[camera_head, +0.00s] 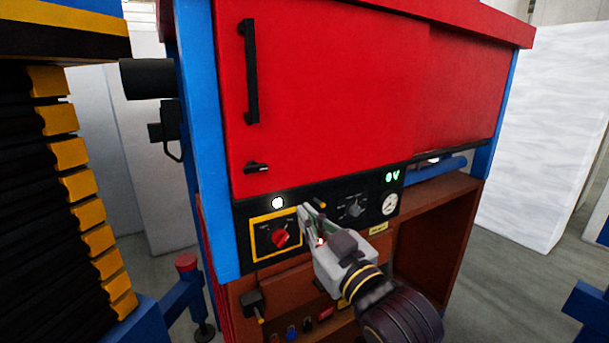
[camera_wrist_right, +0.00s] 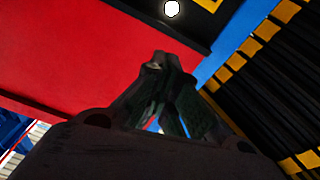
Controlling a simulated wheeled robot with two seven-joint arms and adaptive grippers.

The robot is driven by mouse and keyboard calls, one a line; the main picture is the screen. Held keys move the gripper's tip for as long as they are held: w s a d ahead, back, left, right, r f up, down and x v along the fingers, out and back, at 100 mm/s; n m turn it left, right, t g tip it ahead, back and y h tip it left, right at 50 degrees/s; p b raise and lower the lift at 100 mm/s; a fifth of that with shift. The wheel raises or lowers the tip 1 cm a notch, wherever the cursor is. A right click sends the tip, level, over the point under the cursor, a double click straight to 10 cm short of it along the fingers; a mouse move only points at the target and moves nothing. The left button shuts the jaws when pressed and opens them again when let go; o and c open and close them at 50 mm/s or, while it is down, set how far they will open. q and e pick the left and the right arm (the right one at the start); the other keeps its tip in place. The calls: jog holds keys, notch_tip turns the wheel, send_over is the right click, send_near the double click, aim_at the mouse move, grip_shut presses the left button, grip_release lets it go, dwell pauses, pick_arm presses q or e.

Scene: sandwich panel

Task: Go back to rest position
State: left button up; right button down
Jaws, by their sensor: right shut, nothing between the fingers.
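My right gripper (camera_head: 312,222) is in front of the black control panel (camera_head: 245,222) of the red and blue machine, just right of the red rotary switch (camera_head: 280,238) in its yellow frame. Its fingers are shut with nothing between them. I cannot tell whether the fingertips touch the panel. In the right wrist view the gripper (camera_wrist_right: 168,62) shows dark from behind, with the red machine surface beyond it. My left gripper is not in view.
The panel also has a white lamp (camera_head: 277,203), a black knob (camera_head: 353,207), a gauge (camera_head: 390,204) and a green "0V" display (camera_head: 392,176). The red door (camera_head: 320,90) above has a black handle (camera_head: 250,72). A black and yellow bellows column (camera_head: 75,190) stands at left.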

jog(key=s+d+f+m+g+h, duration=0.1)
jog(key=d+f+m+g+h, duration=0.15)
jog(key=d+f, duration=0.7)
jog(key=s+d+f+m+g+h, duration=0.15)
jog(key=f+g+h, duration=0.25)
jog(key=f, duration=1.2)
jog(key=s+d+f+m+g+h, duration=0.1)
jog(key=s+d+f+g+h, duration=0.1)
jog(key=s+d+f+g, duration=0.45)
jog(key=s+d+f+m+g+h, duration=0.1)
jog(key=s+d+f, duration=0.3)
jog(key=s+f, duration=0.65)
jog(key=s+f+x, duration=0.1)
jog(key=s+x, duration=0.2)
jog(key=x, duration=1.1)
jog(key=s+d+f+x, duration=0.1)
jog(key=s+x, duration=0.2)
jog(key=x, duration=1.2)
jog(key=s+d+f+g, duration=0.1)
jog(key=s+f, duration=0.9)
jog(key=f, duration=0.5)
jog(key=s+d+f, duration=0.1)
jog(key=s+f, duration=0.3)
jog(key=s, duration=0.3)
jog(key=s+d+f+g, duration=0.1)
jog(key=s+d+f, duration=0.1)
jog(key=s+f, duration=0.3)
jog(key=shift+s, duration=1.15)
